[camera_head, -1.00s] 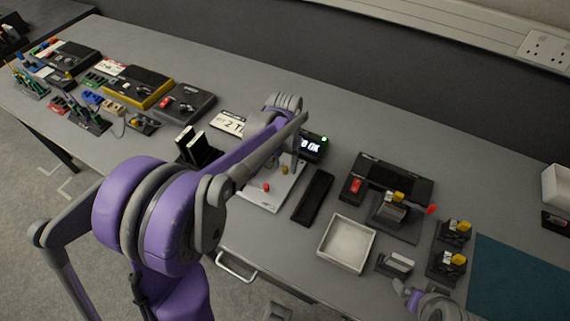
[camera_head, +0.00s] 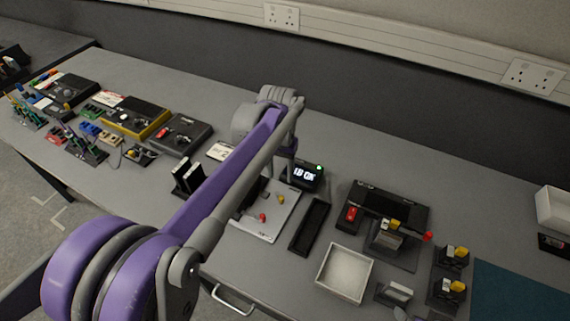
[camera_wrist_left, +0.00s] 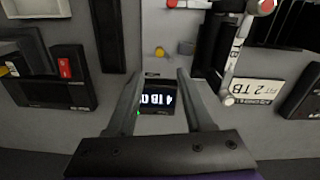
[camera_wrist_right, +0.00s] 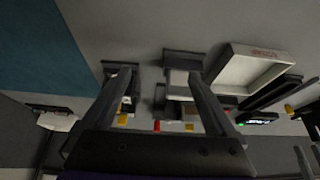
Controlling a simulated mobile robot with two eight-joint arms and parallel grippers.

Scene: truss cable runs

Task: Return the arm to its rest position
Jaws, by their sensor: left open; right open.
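My left gripper (camera_wrist_left: 161,76) is open and empty. In the left wrist view its fingers point down over the bench, with a small black display (camera_wrist_left: 158,98) showing lit text between them. In the head view my purple and grey left arm reaches over the bench; its hand is by the display (camera_head: 307,175), partly hidden by the arm links. A white board (camera_head: 268,215) with red and yellow knobs lies in front of the display. My right gripper (camera_wrist_right: 158,76) is open, above black holders with yellow parts in the right wrist view. In the head view only a bit of the right arm shows at the bottom edge.
A white tray (camera_head: 345,272), a narrow black tray (camera_head: 310,226) and a black dock (camera_head: 384,212) stand right of the board. Two upright black slabs (camera_head: 187,177) are left of it. Several boxes crowd the bench's left. A teal mat (camera_head: 508,292) lies right.

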